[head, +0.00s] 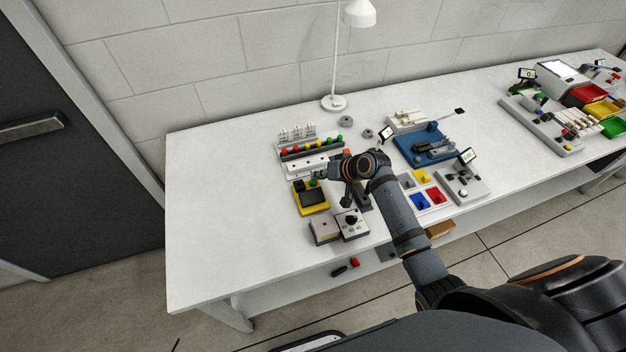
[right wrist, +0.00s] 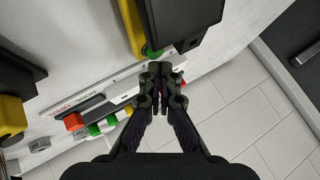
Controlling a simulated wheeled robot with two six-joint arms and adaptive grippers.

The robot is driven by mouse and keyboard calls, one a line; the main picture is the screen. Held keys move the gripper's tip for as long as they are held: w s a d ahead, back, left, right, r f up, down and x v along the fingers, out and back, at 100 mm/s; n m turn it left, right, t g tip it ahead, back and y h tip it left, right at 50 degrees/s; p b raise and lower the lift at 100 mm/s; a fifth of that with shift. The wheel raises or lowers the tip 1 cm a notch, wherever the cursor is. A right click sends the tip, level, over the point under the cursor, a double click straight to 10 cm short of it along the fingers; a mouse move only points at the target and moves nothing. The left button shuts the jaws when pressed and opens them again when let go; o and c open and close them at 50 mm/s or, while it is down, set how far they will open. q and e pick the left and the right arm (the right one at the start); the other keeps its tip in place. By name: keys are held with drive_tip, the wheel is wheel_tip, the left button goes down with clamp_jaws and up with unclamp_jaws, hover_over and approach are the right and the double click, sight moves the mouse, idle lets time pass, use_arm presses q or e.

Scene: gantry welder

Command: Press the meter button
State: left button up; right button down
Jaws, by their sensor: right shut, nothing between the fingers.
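The yellow meter (head: 303,209) with a dark screen lies on the white table, left of my right arm. A green button (head: 314,183) shows at its far edge, beside a black knob-like part. In the right wrist view the meter's yellow and black body (right wrist: 133,25) is at the top, with the green button (right wrist: 149,52) just above the fingertips. My right gripper (head: 320,174) is shut and empty, its tips close by the button. It also shows shut in the right wrist view (right wrist: 160,72). I cannot tell if the tips touch the button. My left gripper is not in view.
A rack of coloured buttons (head: 312,150) stands just behind the meter. Two small grey boxes (head: 325,230) sit in front of it. A blue fixture (head: 428,152) and red and blue bins (head: 436,195) lie to the right. The table's left part is clear.

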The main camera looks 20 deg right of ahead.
wheel_tip(320, 180, up, 6)
drive_tip(key=p, duration=0.6)
idle(0.4)
